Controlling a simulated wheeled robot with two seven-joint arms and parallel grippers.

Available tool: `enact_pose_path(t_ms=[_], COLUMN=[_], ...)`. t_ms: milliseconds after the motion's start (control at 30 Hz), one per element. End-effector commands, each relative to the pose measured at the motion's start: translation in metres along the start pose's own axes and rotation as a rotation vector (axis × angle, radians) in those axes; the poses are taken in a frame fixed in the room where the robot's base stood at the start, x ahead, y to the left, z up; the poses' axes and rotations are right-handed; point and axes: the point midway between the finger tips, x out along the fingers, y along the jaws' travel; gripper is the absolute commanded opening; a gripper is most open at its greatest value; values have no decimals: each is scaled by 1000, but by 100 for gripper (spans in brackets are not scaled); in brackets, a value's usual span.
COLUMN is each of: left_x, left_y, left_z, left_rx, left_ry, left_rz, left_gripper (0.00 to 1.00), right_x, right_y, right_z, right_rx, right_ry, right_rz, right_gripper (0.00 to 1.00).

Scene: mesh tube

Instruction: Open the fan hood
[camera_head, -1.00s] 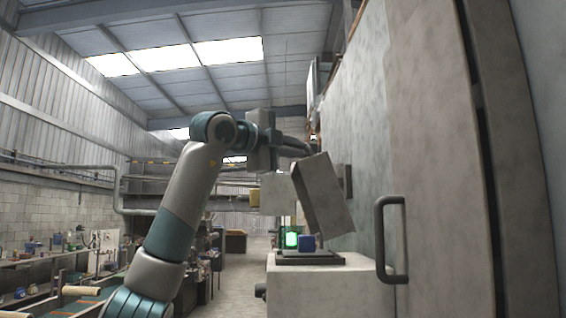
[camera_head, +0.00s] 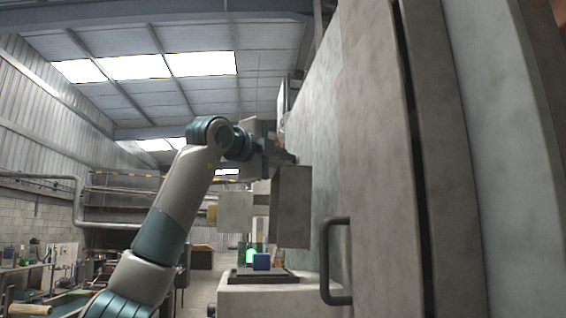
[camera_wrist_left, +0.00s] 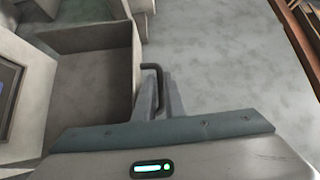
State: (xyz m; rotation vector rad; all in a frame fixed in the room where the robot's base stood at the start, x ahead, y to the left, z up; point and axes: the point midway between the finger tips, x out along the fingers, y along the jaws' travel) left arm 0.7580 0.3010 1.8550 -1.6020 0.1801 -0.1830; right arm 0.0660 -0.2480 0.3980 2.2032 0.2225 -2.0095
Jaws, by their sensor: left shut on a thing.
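The fan hood appears as a grey box-like cover (camera_head: 290,207) by the wall in the head view, hanging nearly upright. In the left wrist view its hollow grey shell (camera_wrist_left: 95,85) is at the left, with a dark bar handle (camera_wrist_left: 158,72) at its right edge. My left gripper (camera_head: 288,158) is at the hood's top in the head view. In the wrist view its fingers (camera_wrist_left: 165,92) are shut on the handle; the exact contact is partly hidden. My right gripper is in neither view.
A grey cabinet (camera_head: 262,300) stands below the hood, with a dark tray (camera_head: 245,276), a blue block (camera_head: 261,262) and a green-lit item (camera_head: 251,255). A tall panel with a dark handle (camera_head: 337,297) is close at the right. A cluttered bench lies at the left.

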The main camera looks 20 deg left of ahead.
Motion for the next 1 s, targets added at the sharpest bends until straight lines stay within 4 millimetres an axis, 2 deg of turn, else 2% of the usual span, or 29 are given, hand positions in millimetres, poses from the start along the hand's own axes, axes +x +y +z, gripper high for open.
enact_pose_path(t_ms=[33, 67, 100, 167, 500, 1000], left_x=[-10, -10, -10, -10, -8, -7], left_y=[-22, -23, -22, -23, -18, -16], left_z=[-2, -2, -2, -3, -5, -5], left_rx=[0, 0, 0, 0, 2, 3], left_ry=[4, 4, 4, 5, 9, 9], left_rz=[-49, -50, -49, -50, -44, -39], left_gripper=[0, 0, 14, 28, 28, 28], right_x=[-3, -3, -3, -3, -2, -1], right_y=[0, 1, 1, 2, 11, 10], right_z=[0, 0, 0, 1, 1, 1], right_rx=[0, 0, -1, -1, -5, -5], right_ry=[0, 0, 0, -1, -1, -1], right_rz=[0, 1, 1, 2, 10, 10], right_gripper=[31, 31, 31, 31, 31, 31])
